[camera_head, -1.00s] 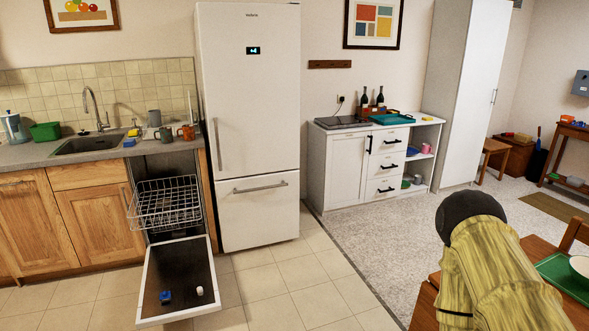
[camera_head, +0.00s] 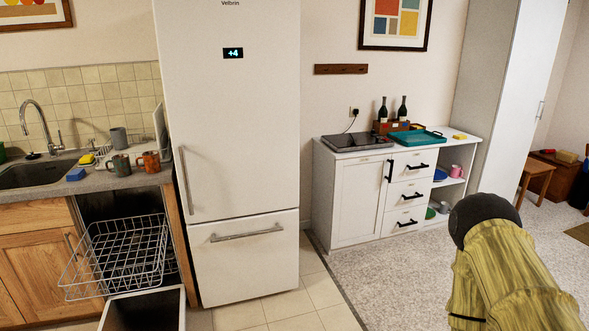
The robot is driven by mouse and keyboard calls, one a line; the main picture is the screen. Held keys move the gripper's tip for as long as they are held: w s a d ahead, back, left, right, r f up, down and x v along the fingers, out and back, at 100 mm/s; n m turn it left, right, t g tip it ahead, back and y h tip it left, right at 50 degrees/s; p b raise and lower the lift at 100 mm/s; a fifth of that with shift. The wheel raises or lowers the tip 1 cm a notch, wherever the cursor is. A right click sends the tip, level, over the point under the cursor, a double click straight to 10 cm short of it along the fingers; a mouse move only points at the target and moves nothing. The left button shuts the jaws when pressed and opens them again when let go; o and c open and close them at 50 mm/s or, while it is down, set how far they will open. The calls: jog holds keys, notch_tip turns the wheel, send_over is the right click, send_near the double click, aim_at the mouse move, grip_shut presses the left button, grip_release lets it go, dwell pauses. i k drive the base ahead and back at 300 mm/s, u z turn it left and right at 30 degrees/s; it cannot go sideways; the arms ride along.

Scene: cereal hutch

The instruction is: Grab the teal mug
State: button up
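A grey-green mug (camera_head: 119,163), the closest in colour to teal, stands on the counter at the left, between the sink and the tall fridge. A rust-orange mug (camera_head: 149,160) stands just right of it. A plain grey cup (camera_head: 118,137) stands behind them. They are small here, so the exact colour is hard to tell. My gripper is not in view; only a yellowish part of my arm with a dark round end shows at the lower right, far from the mugs.
An open dishwasher with a pulled-out wire rack (camera_head: 118,254) is below the mugs. The fridge (camera_head: 235,120) stands right of them. A blue sponge (camera_head: 76,174) lies near the sink (camera_head: 38,174). A white cabinet (camera_head: 358,205) stands further right, with clear floor before it.

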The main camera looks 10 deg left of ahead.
aim_at(121, 163)
jog(key=i, duration=2.65)
jog(key=u, duration=3)
jog(key=i, duration=0.15)
jog(key=z, duration=0.1)
